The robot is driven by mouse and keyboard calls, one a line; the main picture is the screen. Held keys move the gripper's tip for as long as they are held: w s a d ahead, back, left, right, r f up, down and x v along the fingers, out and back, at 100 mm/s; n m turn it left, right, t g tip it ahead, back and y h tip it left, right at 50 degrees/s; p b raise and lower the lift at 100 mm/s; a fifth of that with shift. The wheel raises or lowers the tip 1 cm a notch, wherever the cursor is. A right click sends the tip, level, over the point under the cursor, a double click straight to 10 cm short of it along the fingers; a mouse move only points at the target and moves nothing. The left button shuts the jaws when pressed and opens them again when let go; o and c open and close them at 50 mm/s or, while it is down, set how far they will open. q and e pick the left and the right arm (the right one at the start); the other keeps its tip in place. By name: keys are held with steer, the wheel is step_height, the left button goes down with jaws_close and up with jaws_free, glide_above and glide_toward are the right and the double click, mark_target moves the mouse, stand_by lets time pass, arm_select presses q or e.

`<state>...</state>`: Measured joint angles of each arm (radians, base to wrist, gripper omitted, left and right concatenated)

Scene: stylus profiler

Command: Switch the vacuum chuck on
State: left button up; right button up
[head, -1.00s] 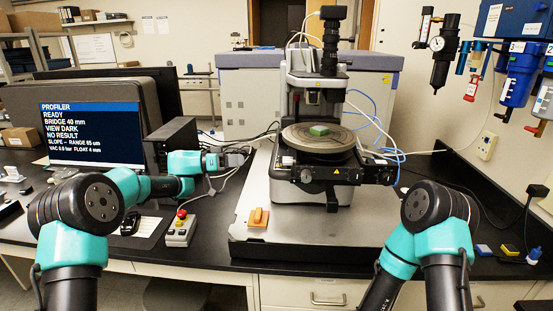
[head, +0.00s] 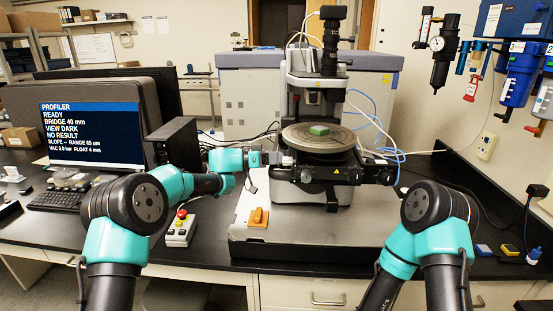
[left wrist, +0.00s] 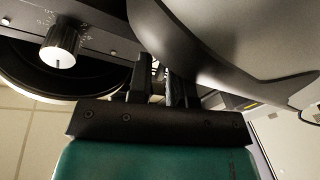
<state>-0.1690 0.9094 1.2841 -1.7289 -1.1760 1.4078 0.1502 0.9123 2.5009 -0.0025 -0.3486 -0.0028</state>
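The vacuum chuck appears to be the round dark stage (head: 291,137) of the profiler, with a green sample (head: 319,130) on top. The monitor (head: 90,132) reads READY and VAC 0.0 bar. My left gripper (head: 279,158) is at the left side of the stage base, below the disc. In the left wrist view its fingers (left wrist: 158,82) show a narrow gap with nothing clearly held. A ribbed metal knob (left wrist: 62,46) is left of the fingers there. I cannot make out which control is the vacuum switch. My right gripper is out of view.
An orange piece on a small plate (head: 257,217) lies on the profiler's grey base slab. A control box (head: 181,230) with a red button stands left of the slab. Cables and blue hoses (head: 395,153) run behind the stage. The slab's front right is clear.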

arm_select(q)
jaws_close()
steer(key=shift+s+m, duration=0.1)
steer(key=shift+m, duration=0.3)
steer(key=m, duration=0.2)
steer(key=shift+s+a+r+m+h, duration=0.1)
steer(key=shift+s+m+h, duration=0.2)
steer(key=shift+s+m+g+h, duration=0.15)
steer(key=shift+s+m+h, duration=0.05)
steer(key=shift+m, duration=0.8)
steer(key=shift+s+m+g+h, duration=0.15)
steer(key=shift+s+m+h, duration=0.05)
steer(key=shift+m, duration=0.8)
